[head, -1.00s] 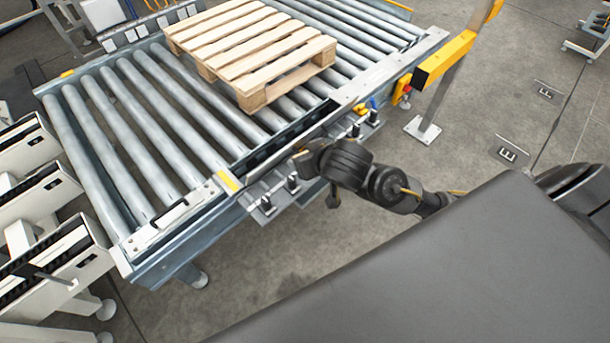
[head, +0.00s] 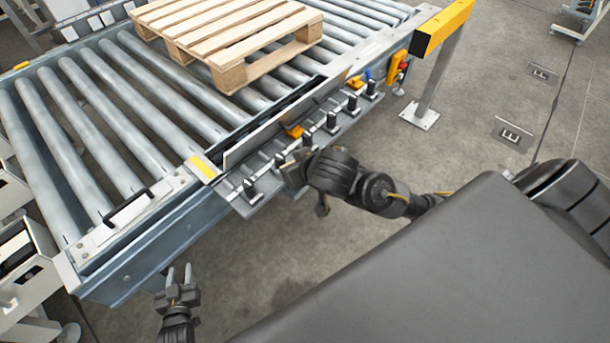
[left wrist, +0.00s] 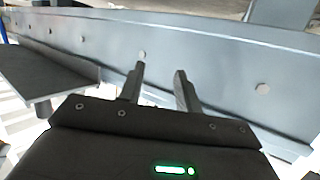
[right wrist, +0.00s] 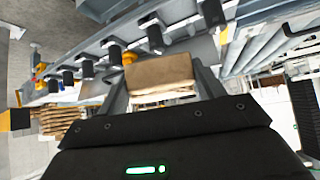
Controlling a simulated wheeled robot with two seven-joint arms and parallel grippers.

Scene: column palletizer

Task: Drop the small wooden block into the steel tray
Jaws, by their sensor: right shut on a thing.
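A small brown wooden block (right wrist: 160,72) is between the fingers of my right gripper (right wrist: 158,88) in the right wrist view. In the head view my right gripper (head: 296,170) is beside the conveyor's near side, and the block cannot be made out there. A narrow steel ledge (head: 243,207) with several black pegs runs along that side, close to this gripper. I cannot tell whether it is the steel tray. My left gripper (head: 180,274) is open and empty below the conveyor's near edge. Its parted fingers also show in the left wrist view (left wrist: 158,80).
A wooden pallet (head: 235,40) lies on the roller conveyor (head: 120,120). A yellow-topped post (head: 432,75) stands on the right. The conveyor's blue-grey side beam (left wrist: 220,65) is before my left fingers. Bare floor (head: 250,260) shows between conveyor and my body.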

